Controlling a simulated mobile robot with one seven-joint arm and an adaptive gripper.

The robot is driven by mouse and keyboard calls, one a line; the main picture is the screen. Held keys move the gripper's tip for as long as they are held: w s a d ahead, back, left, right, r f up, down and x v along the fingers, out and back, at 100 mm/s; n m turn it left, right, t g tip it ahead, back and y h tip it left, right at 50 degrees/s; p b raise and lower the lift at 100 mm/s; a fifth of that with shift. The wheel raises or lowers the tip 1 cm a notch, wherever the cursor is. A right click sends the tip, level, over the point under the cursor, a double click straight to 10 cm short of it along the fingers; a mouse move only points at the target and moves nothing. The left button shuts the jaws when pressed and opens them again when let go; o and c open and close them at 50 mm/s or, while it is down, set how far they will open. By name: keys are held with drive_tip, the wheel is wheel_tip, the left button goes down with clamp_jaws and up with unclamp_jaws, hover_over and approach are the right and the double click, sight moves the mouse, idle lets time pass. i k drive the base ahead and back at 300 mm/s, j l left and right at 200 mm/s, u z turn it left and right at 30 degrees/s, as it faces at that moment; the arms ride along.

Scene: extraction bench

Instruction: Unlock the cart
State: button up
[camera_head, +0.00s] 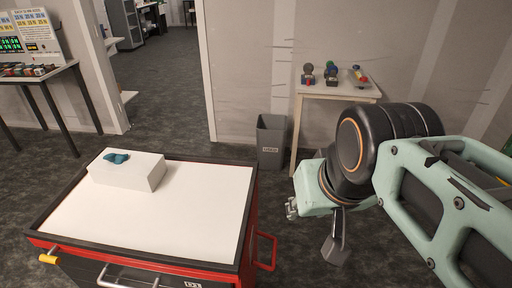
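The cart (150,262) stands at the lower left. It has a red body, a dark rim and a white top. A yellow-ended lever (48,259) sticks out at its front left corner; I cannot tell whether this is the lock or how it is set. A silver handle (125,282) runs along its front, partly cut off by the picture's lower edge. My arm reaches in from the right. My gripper end (292,208) hangs to the right of the cart, apart from it.
A white box (128,174) with a small blue object (116,157) on it stands on the cart top. A red side handle (267,251) juts from the cart's right. A grey bin (271,140) and a small table (340,92) stand by the wall. Dark carpet lies between.

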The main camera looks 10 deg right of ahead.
sight(50, 258)
drive_tip(key=l+u, duration=0.1)
drive_tip(key=u, duration=1.95)
drive_tip(key=i+j+u, duration=0.15)
drive_tip(key=i+j, duration=0.4)
drive_tip(key=i+j+u, duration=0.15)
drive_tip(key=i+j, duration=0.3)
drive_tip(key=i+l, duration=0.1)
drive_tip(key=l, duration=0.35)
drive_tip(key=i+z, duration=0.05)
